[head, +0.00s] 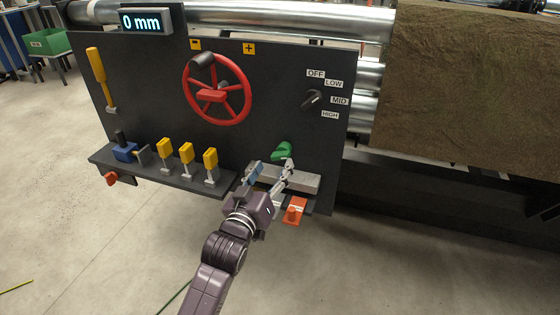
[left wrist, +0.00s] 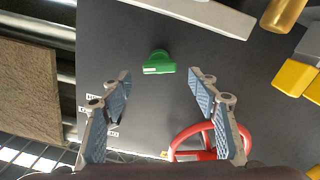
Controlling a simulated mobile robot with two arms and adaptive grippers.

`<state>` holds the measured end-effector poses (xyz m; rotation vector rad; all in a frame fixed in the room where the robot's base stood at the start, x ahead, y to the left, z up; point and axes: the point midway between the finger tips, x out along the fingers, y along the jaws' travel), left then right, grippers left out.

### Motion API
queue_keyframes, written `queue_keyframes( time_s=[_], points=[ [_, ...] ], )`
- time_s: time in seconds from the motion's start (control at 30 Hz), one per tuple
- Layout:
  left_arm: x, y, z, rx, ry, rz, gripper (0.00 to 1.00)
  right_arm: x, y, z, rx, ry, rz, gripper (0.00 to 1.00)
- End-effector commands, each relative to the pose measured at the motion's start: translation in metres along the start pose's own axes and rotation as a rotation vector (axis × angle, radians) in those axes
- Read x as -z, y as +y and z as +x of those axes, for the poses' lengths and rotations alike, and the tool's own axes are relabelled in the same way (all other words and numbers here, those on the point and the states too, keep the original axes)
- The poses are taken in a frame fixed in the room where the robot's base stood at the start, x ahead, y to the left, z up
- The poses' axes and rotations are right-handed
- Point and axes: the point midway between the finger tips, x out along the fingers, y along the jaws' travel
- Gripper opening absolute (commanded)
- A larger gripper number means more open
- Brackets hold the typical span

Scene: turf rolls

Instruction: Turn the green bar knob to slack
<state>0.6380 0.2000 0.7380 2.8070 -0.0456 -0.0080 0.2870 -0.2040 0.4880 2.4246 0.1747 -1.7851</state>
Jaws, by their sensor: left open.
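The green bar knob (head: 283,151) sits low on the dark panel (head: 150,90), above a grey ledge bar. In the left wrist view the green bar knob (left wrist: 158,63) shows a pale line on one edge. My left gripper (head: 269,171) is open in front of the panel, just below the knob in the head view. In the left wrist view the two blue-padded fingers (left wrist: 160,80) stand wide apart, with the knob framed between and beyond their tips, apparently untouched. Any slack marking is not readable. My right gripper is not in view.
A red handwheel (head: 217,90) and a black selector (head: 312,100) marked OFF to HIGH are above. Yellow-handled switches (head: 187,153) stand left on a shelf; an orange tab (head: 296,210) hangs below. The display (head: 146,21) reads 0 mm. A turf roll (head: 480,85) is right.

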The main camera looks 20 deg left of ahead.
Motion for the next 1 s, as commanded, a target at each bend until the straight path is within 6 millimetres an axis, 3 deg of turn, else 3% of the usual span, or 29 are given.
queue_keyframes(
  time_s=[0.23, 0.4, 0.77, 1.0],
  points=[
    [0.0, 0.001, 0.04, -0.002, 0.001, 0.0, 0.55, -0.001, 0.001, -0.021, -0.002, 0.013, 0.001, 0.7],
    [0.0, 0.001, 0.058, -0.002, 0.001, -0.001, 0.55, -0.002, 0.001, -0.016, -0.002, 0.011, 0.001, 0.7],
    [0.0, 0.001, 0.063, -0.002, 0.0, -0.002, 0.55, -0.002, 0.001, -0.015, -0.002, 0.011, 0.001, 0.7],
    [0.0, 0.001, 0.063, -0.002, 0.0, -0.002, 0.3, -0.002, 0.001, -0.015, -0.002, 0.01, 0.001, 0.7]
  ],
)
